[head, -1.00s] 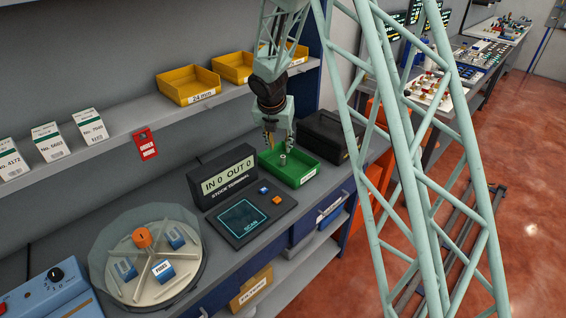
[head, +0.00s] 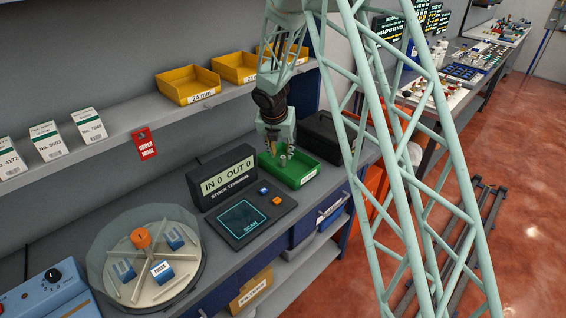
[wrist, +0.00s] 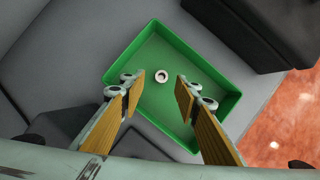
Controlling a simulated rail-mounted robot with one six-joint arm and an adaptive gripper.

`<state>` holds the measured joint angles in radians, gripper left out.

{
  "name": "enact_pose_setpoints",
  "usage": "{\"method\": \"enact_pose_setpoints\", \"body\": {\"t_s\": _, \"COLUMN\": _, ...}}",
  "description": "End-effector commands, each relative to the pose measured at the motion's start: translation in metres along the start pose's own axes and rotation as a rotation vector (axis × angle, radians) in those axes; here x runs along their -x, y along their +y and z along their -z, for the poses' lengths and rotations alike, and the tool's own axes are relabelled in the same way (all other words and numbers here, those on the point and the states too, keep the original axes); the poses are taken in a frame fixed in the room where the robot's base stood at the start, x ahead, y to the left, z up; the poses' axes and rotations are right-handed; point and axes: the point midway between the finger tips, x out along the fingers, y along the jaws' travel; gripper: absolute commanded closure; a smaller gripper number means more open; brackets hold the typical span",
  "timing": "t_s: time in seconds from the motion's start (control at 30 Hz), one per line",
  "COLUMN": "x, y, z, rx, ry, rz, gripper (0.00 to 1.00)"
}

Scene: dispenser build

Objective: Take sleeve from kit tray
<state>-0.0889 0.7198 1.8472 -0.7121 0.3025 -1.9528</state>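The kit tray (head: 306,172) is a green open bin on the bench. It also shows in the wrist view (wrist: 196,55). In the head view a small pale spot near the fingertips may be the sleeve, but I cannot tell. My gripper (wrist: 160,90) is open above the tray, its two wood-coloured fingers on either side of the sleeve and slightly short of it. Nothing is between the fingers.
A dark box (head: 323,138) stands right behind the tray. The stock terminal (head: 240,200) sits left of it. Yellow bins (head: 188,86) rest on the shelf above. A round turntable (head: 150,262) stands farther left.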

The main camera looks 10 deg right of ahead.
Motion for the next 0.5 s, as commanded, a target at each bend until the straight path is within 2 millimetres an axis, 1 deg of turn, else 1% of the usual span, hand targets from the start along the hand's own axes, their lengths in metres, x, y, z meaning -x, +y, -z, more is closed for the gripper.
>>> {"method": "enact_pose_setpoints", "body": {"t_s": 0.17, "x": -0.013, "y": -0.002, "z": -0.001, "rx": 0.0, "ry": 0.001, "rz": 0.001, "gripper": 0.71}}
{"method": "enact_pose_setpoints", "body": {"t_s": 0.4, "x": -0.038, "y": -0.003, "z": -0.002, "rx": 0.0, "ry": 0.001, "rz": 0.0, "gripper": 0.71}}
{"method": "enact_pose_setpoints", "body": {"t_s": 0.5, "x": -0.045, "y": -0.002, "z": -0.002, "rx": 0.0, "ry": 0.0, "rz": 0.0, "gripper": 0.71}}
